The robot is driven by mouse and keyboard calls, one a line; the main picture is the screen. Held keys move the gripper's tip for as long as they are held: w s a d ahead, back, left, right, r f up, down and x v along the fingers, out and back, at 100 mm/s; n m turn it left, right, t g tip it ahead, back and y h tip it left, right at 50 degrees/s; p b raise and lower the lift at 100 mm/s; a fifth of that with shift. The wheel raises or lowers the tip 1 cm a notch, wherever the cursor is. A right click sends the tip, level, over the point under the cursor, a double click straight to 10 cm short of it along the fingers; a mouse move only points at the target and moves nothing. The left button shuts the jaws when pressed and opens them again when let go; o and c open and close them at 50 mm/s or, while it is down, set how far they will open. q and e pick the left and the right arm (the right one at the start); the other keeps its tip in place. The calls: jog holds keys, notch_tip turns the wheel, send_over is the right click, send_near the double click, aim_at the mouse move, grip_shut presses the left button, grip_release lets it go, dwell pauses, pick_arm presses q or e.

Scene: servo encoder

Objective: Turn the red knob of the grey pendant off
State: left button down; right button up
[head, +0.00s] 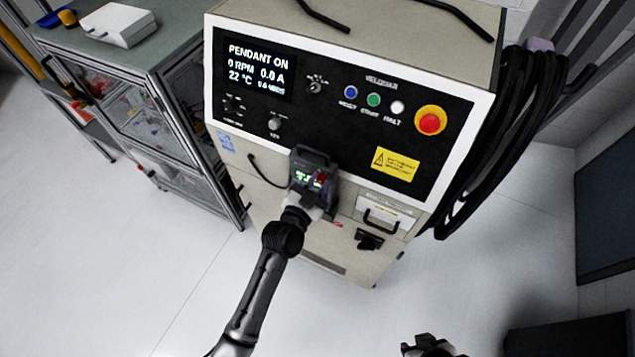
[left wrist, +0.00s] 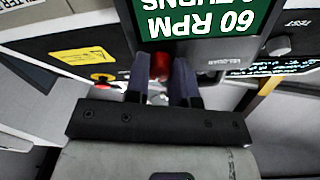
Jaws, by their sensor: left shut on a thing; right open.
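The grey pendant (head: 299,163) is on the front of the cabinet, below its black panel. Its lit green screen (left wrist: 205,18) reads "60 RPM" upside down in the left wrist view. The red knob (left wrist: 160,66) is between the two dark fingers of my left gripper (left wrist: 160,84), which is shut on it. In the head view the knob (head: 321,177) is a small red spot, and my left gripper (head: 316,190) partly covers the pendant's lower part. My right gripper (head: 430,344) is open and empty at the bottom edge, away from the cabinet.
The cabinet display (head: 257,68) reads "PENDANT ON", 0 RPM, 0.0 A. A red stop button (head: 431,121) on a yellow ring is at the panel's right. Black cables (head: 520,110) hang at the right side. A glass-fronted cart (head: 150,110) stands left. The floor in front is clear.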

pick_arm(q)
jog(key=n, duration=0.3)
jog(key=n+p, duration=0.1)
jog(key=n, duration=0.6)
jog(key=shift+n, duration=0.3)
jog(key=shift+n+t, duration=0.3)
jog(key=shift+n, duration=0.6)
jog(key=c, duration=1)
grip_release()
jog(key=shift+o, duration=0.2)
